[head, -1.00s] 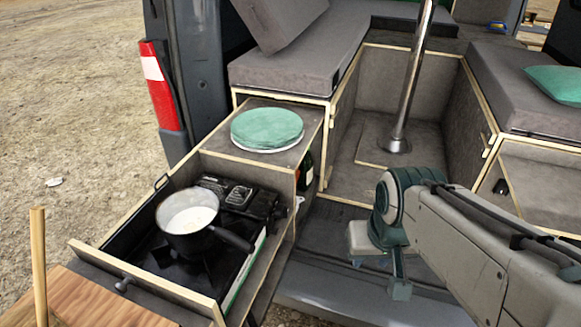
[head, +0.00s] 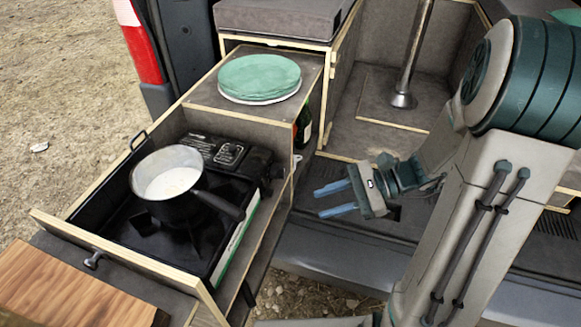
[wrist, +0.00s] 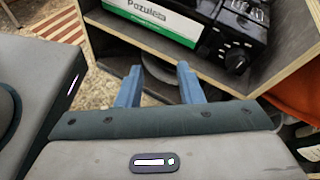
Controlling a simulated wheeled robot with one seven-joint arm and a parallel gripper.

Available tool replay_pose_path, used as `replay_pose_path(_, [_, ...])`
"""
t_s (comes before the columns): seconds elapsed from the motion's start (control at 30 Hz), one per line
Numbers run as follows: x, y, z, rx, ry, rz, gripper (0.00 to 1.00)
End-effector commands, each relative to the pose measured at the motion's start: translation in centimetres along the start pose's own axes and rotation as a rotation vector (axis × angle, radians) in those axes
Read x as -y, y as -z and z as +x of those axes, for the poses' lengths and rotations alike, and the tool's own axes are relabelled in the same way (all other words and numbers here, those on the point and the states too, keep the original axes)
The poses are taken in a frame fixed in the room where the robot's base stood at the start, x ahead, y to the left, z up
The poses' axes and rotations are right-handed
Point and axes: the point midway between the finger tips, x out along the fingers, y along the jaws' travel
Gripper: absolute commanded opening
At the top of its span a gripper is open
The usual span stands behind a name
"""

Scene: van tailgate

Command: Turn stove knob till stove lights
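The black camping stove (head: 190,245) sits in the pulled-out drawer. A pot (head: 170,185) with pale contents stands on it. No flame shows. The black stove knob (wrist: 236,60) is on the stove's front face in the wrist view, right of and beyond my fingers. In the head view I cannot make out the knob clearly. My gripper (head: 319,203) is open and empty, right of the stove and apart from it, with its blue fingers pointing left towards it. The two fingers also show apart in the wrist view (wrist: 159,68).
The wooden drawer front (head: 130,255) and side walls enclose the stove. The pot handle (head: 218,205) sticks out towards my gripper. A green plate stack (head: 260,78) and a bottle (head: 303,122) are behind. A table leg (head: 412,65) stands at the back right.

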Motion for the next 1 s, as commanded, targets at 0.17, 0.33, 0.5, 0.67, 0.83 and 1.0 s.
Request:
replay_pose_path(0.17, [3.1, 4.3, -1.4, 0.197, 0.253, 0.209, 0.34])
replay_pose_path(0.33, [4.7, 6.8, -3.0, 0.301, 0.405, 0.305, 0.34])
replay_pose_path(0.5, [5.5, 7.5, -3.4, 0.335, 0.457, 0.334, 0.34])
replay_pose_path(0.67, [6.4, 7.0, -1.6, 0.336, 0.455, 0.335, 0.34])
replay_pose_path(0.83, [8.1, 6.0, 1.5, 0.336, 0.452, 0.334, 0.34])
replay_pose_path(1.0, [9.8, 5.2, 4.5, 0.335, 0.452, 0.334, 0.34])
